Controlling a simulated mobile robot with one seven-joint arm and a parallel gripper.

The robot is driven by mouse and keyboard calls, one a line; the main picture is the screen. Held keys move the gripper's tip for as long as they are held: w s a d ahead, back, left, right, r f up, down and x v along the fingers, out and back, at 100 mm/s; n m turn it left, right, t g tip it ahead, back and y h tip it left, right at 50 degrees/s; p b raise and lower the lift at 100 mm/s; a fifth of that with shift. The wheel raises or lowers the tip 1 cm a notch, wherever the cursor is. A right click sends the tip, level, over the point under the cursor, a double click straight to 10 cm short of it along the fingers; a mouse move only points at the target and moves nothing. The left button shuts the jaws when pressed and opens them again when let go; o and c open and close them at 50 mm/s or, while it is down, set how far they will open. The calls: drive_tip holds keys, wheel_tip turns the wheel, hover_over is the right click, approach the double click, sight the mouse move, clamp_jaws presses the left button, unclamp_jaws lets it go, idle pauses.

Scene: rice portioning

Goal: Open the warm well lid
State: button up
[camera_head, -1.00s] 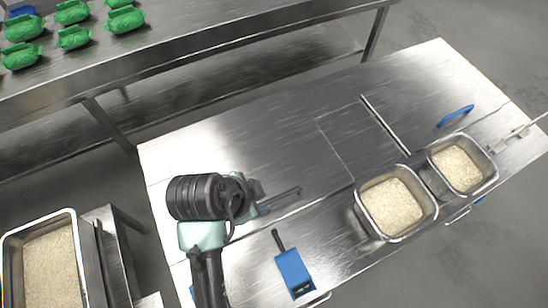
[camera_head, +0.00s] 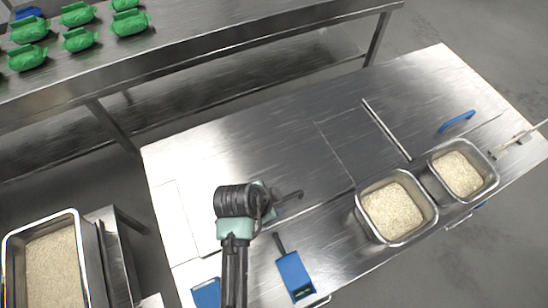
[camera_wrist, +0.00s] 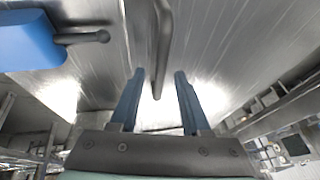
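A flat steel lid panel (camera_head: 300,165) is set in the bench top, its seams faint. A dark grey bar handle (camera_head: 290,196) stands out near its front edge, just right of my wrist. In the wrist view the handle (camera_wrist: 164,40) runs down between the two blue fingers. My gripper (camera_wrist: 159,74) is open, with gaps between the handle and both fingers; I cannot tell whether it touches them in depth. In the head view my gripper is mostly hidden by my wrist.
A blue scoop (camera_head: 294,274) lies in front of the handle, and also shows in the wrist view (camera_wrist: 25,42). Two rice pans (camera_head: 395,210) (camera_head: 459,173) stand at right. A blue handle (camera_head: 457,121) is on the far right. The bench's back is clear.

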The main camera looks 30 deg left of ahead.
clamp_jaws()
idle(1.3)
